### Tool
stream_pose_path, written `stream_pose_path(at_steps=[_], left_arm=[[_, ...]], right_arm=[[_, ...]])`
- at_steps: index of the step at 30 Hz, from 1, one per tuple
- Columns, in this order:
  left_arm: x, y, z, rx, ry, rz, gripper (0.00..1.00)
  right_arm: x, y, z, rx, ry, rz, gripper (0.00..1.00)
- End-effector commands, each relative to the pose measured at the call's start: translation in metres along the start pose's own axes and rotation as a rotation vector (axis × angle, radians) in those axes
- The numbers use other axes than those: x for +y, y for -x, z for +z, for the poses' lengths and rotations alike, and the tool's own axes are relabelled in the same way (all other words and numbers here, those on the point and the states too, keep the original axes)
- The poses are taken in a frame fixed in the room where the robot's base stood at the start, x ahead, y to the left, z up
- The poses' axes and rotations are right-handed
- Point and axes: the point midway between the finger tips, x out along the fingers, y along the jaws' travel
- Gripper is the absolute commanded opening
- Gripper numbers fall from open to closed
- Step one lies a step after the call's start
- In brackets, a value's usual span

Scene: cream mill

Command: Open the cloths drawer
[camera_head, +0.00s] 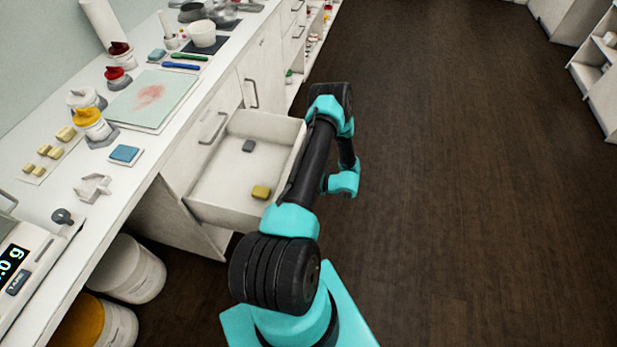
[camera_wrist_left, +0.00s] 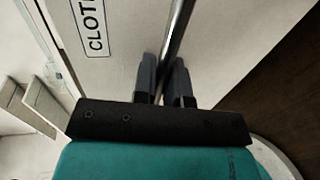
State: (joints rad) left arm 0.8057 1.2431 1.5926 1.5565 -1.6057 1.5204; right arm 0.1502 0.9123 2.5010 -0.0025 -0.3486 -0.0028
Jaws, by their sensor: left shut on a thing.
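The cloths drawer front (camera_wrist_left: 125,60) fills much of the left wrist view, with a label (camera_wrist_left: 93,28) of which "CLOT" can be read. My left gripper (camera_wrist_left: 163,75) is shut on the metal bar handle (camera_wrist_left: 178,35) of this front. In the head view a white drawer (camera_head: 216,192) stands pulled out from the counter, with a grey block (camera_head: 248,146) and a yellow block (camera_head: 261,192) inside. My arm passes in front of its outer side, hiding its front, handle and label. The left fingers are hidden there. My right gripper is not in view.
The white counter (camera_head: 137,178) holds jars, a board (camera_head: 150,98), small blocks and a scale (camera_head: 25,262) above the drawer. Buckets (camera_head: 128,270) stand beneath it. Another cabinet handle (camera_head: 252,94) is just beyond. Dark floor to the right is clear.

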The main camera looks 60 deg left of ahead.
Motion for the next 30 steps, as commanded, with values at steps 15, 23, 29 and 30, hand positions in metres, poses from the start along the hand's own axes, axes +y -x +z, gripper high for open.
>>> stream_pose_path(at_steps=[15, 23, 29, 30], left_arm=[[0.001, -0.0025, -0.0028, 0.016, 0.005, 0.001, 0.15], [0.0007, -0.0025, -0.003, 0.016, 0.004, 0.0, 0.37], [0.0006, -0.0022, -0.003, 0.015, 0.004, 0.0, 0.37], [0.0005, -0.0014, -0.003, 0.015, 0.004, 0.0, 0.37]], right_arm=[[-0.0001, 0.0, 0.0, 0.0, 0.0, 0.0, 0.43], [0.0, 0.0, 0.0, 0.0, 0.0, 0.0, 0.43], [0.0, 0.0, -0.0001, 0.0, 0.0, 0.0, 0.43], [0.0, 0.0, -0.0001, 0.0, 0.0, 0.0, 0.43]])
